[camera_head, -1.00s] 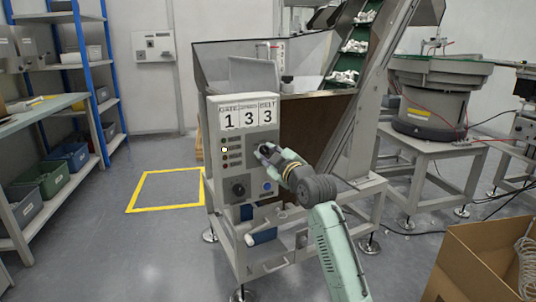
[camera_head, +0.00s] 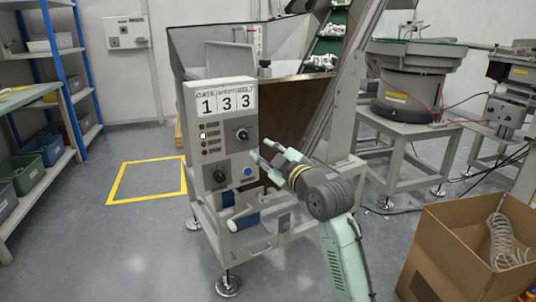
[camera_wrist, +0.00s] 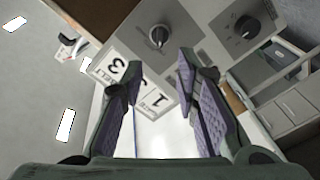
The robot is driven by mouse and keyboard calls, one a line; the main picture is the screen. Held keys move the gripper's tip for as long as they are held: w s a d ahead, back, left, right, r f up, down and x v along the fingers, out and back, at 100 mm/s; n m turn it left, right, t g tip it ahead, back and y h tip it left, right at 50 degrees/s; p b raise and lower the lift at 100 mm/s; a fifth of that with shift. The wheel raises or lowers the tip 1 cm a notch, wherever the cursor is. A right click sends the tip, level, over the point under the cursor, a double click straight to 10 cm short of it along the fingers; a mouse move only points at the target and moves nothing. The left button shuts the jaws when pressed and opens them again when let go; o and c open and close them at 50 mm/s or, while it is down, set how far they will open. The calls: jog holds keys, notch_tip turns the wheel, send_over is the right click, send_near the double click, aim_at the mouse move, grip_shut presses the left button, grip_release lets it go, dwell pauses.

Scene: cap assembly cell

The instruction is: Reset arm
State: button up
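My gripper (camera_head: 274,156) is in front of the control panel (camera_head: 219,108), to the right of its lower half. In the wrist view its two fingers (camera_wrist: 160,95) are spread apart with nothing between them. An upper knob (camera_head: 242,134) and a lower knob (camera_head: 219,176) show, with a blue button (camera_head: 248,172) at the lower right. The upper knob also shows in the wrist view (camera_wrist: 158,36), beyond the fingertips and apart from them.
A cardboard box (camera_head: 450,262) with a coiled hose stands at the right. A bowl feeder (camera_head: 415,75) stands behind on a metal table. Shelves with bins (camera_head: 40,165) are at the left. Floor inside the yellow outline (camera_head: 148,180) is clear.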

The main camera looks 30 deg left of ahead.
jog(key=shift+s+d, duration=0.3)
jog(key=shift+d, duration=0.15)
